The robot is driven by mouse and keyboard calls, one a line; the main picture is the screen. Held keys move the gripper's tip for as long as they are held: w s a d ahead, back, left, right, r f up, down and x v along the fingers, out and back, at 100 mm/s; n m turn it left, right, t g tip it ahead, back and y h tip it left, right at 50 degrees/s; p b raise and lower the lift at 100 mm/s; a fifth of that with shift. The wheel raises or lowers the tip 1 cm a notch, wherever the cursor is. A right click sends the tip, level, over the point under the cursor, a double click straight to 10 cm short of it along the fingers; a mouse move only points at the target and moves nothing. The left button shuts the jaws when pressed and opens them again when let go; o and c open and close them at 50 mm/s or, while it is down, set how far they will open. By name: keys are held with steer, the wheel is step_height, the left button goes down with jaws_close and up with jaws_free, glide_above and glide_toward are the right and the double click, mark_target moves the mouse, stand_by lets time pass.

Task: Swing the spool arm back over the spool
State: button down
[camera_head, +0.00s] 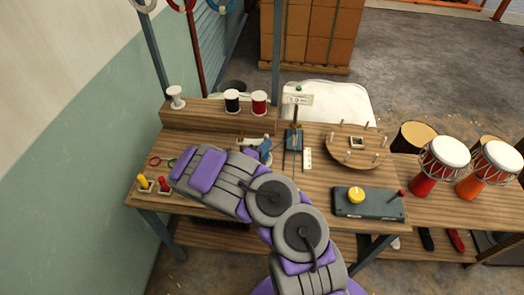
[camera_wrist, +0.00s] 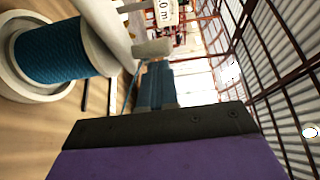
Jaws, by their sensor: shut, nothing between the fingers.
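A spool of blue thread (camera_wrist: 50,52) with pale flanges is close at the left of the wrist view. In the head view the blue spool (camera_head: 265,146) shows small on the bench, just beyond my arm. A pale rounded knob (camera_wrist: 152,48) shows beside the spool's flange; I cannot tell if it belongs to the spool arm. My gripper (camera_wrist: 165,122), black and purple, fills the bottom of the wrist view, shut and empty, beside the spool. In the head view my own arm hides it and part of the spool mount.
The wooden bench also holds a counter stand (camera_head: 297,99), a round pegged board (camera_head: 354,146), and a control box (camera_head: 368,204) with a yellow knob. Black and red spools (camera_head: 245,102) stand on the rear shelf. Goblet drums (camera_head: 440,165) stand at right.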

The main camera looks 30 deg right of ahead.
stand_by(0.4)
steer(key=s+a+p, duration=0.3)
steer(key=s+a, duration=0.5)
steer(key=s, duration=0.2)
steer(key=shift+a, duration=0.2)
